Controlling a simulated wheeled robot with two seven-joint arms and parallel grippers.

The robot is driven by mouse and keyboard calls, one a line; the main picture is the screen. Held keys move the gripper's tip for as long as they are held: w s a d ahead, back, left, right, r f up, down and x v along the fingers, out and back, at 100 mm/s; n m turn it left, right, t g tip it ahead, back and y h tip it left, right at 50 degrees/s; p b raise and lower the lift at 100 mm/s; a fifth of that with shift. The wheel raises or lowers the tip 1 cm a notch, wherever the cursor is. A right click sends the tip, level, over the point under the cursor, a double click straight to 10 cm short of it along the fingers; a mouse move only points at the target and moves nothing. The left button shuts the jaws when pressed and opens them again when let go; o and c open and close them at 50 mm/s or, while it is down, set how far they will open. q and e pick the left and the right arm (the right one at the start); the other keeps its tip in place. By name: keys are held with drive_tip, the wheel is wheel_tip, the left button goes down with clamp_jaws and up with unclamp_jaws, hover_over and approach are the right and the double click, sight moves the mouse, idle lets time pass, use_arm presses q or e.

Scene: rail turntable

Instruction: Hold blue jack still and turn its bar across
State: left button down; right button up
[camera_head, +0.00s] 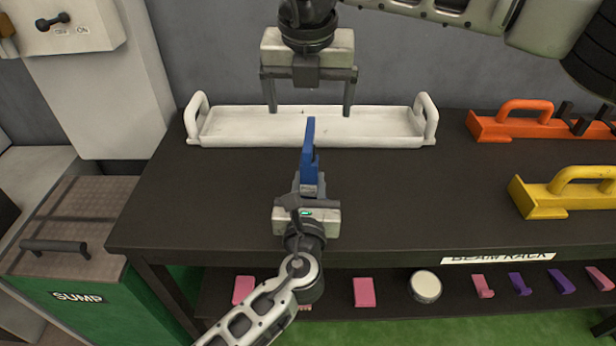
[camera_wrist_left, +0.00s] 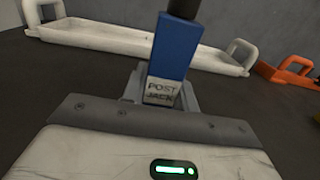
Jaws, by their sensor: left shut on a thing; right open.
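The blue jack (camera_head: 309,160) stands on the dark table in front of the white tray. It also shows in the left wrist view (camera_wrist_left: 172,50), with a "POST JACK" label low on its post. A narrow blue piece at its top points away from me toward the tray; I cannot tell for sure that it is the bar. A dark round part (camera_wrist_left: 184,8) tops the post. My left gripper (camera_head: 309,188) is shut on the jack's lower part. My right gripper (camera_head: 310,108) is open and empty, above the tray, beyond the jack.
The white tray (camera_head: 225,140) with two end handles lies along the table's back. An orange handled block (camera_head: 488,127) and a yellow one (camera_head: 540,205) sit at the right. A lower shelf holds several pink and purple pieces and a round tin (camera_head: 424,286). The table's left part is clear.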

drive_tip(key=shift+r, duration=0.15)
use_arm(q)
drive_tip(key=c, duration=1)
unclamp_jaws()
